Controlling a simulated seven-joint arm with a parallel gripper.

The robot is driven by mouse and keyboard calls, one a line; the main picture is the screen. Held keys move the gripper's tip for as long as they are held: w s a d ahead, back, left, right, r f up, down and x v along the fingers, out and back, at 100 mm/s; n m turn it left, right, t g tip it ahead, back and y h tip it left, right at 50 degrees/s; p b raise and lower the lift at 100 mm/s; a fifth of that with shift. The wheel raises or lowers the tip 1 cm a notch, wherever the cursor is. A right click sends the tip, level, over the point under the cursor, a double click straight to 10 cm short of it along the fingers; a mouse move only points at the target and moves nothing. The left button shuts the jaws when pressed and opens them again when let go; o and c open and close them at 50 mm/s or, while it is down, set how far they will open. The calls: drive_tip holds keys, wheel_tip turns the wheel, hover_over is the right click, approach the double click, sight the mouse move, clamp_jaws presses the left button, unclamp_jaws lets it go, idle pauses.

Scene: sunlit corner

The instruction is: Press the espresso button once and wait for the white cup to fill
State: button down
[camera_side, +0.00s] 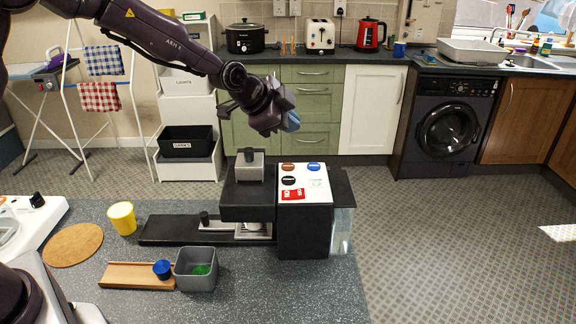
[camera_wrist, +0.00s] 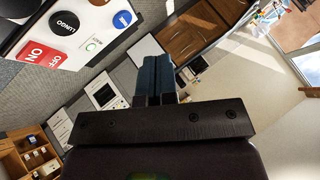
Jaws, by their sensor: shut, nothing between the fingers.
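The coffee machine (camera_side: 304,235) is dark, with a white button panel (camera_side: 319,195) on top. The panel bears a brown button (camera_side: 287,166), a blue button (camera_side: 313,166), a black button (camera_side: 289,181) and a pale button (camera_side: 316,183). In the wrist view the black button (camera_wrist: 64,22) reads LUNGO; the brown button is cut by the top edge. I cannot read which is espresso. A small white shape, perhaps the white cup (camera_side: 254,226), shows under the spout, mostly hidden; its fill cannot be seen. My gripper (camera_side: 292,122) is shut and empty, above the panel and touching nothing.
A clear water tank (camera_side: 341,230) is at the machine's right. A yellow cup (camera_side: 122,218), a grey bin (camera_side: 196,268) and a wooden board (camera_side: 135,275) stand left. Air above the panel is clear.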

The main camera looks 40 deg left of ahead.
sight(288, 167)
wheel_tip(288, 167, down, 6)
drive_tip(key=shift+f, duration=0.25)
idle(2.1)
drive_tip(key=shift+f, duration=0.4)
drive_tip(key=shift+f, duration=0.4)
idle(0.6)
drive_tip(key=shift+r, duration=0.8)
drive_tip(key=shift+r, duration=2.45)
